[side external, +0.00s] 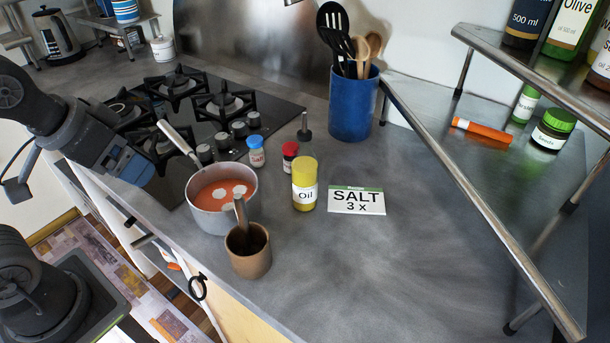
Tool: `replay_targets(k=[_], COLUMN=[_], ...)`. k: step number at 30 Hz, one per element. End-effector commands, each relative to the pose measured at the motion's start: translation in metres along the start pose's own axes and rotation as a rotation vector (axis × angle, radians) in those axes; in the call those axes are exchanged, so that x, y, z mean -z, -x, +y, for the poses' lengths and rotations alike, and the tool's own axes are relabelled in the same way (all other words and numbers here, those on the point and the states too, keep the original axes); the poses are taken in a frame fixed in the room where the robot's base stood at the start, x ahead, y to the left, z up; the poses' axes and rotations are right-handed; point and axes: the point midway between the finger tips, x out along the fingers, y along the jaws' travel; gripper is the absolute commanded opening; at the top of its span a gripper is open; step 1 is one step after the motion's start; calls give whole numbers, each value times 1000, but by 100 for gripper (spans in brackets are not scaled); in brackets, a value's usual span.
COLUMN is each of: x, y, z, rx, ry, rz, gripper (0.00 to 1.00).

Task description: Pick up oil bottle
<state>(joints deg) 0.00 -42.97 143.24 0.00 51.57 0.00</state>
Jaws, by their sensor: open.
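The oil bottle (305,195) stands upright on the grey counter, right of the pot. It is small and yellow, with a yellow cap and a white label reading "Oil". My gripper (138,170), at the end of the arm on the left, is open and empty. It is over the front left part of the stove, well left of the oil bottle, with the pot between them. Its fingertips are hard to make out.
A pot of orange soup (222,191), a brown mortar with pestle (248,258), a red-capped jar (289,155), a dark-spouted bottle (305,134) and a "SALT 3 x" card (357,201) surround the bottle. A metal shelf (470,190) stands right. The front right counter is clear.

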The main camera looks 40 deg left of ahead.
Motion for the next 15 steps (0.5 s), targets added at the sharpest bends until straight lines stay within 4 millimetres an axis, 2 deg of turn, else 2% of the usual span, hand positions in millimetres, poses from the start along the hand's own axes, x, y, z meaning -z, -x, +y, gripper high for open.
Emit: replay_targets(k=[8,14,15], x=[3,24,27], y=[4,43,44], z=[0,0,0], rx=[0,0,15], ry=[0,0,-42], rz=[3,7,-13], gripper=[87,87,87])
